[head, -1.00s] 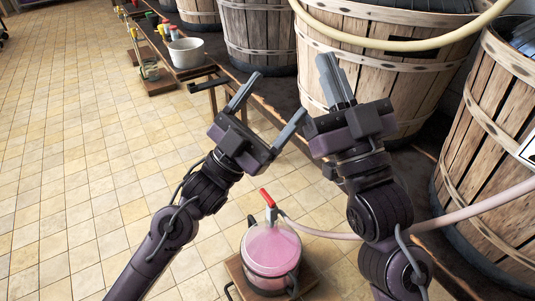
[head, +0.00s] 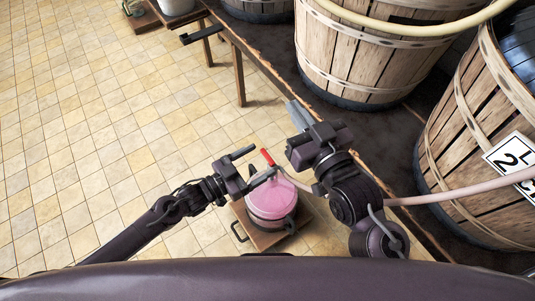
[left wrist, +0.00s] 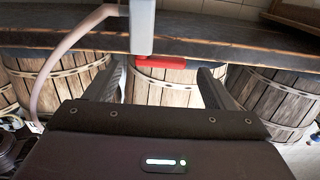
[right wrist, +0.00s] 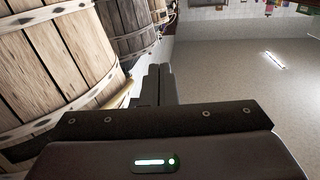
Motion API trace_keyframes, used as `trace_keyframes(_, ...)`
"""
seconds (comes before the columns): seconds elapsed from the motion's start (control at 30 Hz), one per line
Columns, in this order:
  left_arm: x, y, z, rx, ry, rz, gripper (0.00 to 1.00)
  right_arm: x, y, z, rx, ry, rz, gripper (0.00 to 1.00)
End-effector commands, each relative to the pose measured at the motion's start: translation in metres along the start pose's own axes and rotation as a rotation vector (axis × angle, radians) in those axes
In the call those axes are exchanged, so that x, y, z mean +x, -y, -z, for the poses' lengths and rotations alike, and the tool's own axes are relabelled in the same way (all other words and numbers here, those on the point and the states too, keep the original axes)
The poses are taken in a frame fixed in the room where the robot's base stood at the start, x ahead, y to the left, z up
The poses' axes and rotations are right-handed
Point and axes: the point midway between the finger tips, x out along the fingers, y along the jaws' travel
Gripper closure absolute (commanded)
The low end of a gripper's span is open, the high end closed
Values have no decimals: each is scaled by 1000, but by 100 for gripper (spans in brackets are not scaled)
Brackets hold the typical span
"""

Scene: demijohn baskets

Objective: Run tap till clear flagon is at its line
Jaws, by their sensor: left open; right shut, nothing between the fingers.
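The clear flagon (head: 270,201) stands on a small wooden base (head: 246,231) on the floor and holds pink liquid. Its fill line cannot be made out. The tap's red handle (head: 268,157) shows just above the flagon; in the left wrist view the handle (left wrist: 165,62) sticks out sideways from a pale grey tap body (left wrist: 142,28). My left gripper (head: 256,165) is open beside the tap, with the red handle in view between its fingers, not clasped. My right gripper (head: 297,115) is shut and empty, above and right of the flagon; its closed fingers (right wrist: 160,85) show in the right wrist view.
A pink hose (head: 460,192) runs from the tap to the right, behind my right arm. Large wooden vats (head: 358,60) stand on a dark bench at the back and right, one labelled L2 or similar (head: 512,158).

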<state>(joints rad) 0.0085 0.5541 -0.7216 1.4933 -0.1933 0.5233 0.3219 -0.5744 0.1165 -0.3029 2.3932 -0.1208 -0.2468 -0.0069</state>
Motion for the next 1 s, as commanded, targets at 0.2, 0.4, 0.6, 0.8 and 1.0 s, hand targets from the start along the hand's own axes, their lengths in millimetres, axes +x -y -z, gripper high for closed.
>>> trace_keyframes(0.2,25,0,0,0,-3,-1,24,0,-2,43,-9,-199,-2,100)
trace_keyframes(0.4,37,0,0,1,-1,0,24,-2,-3,66,-14,-303,-2,100)
trace_keyframes(0.6,39,0,1,1,-1,0,24,-4,-3,72,-15,-330,-2,100)
trace_keyframes(0.8,39,0,1,1,-1,0,28,-4,-3,72,-16,-329,-2,100)
trace_keyframes(1.0,39,0,1,1,-1,0,54,-4,-3,72,-16,-329,-2,100)
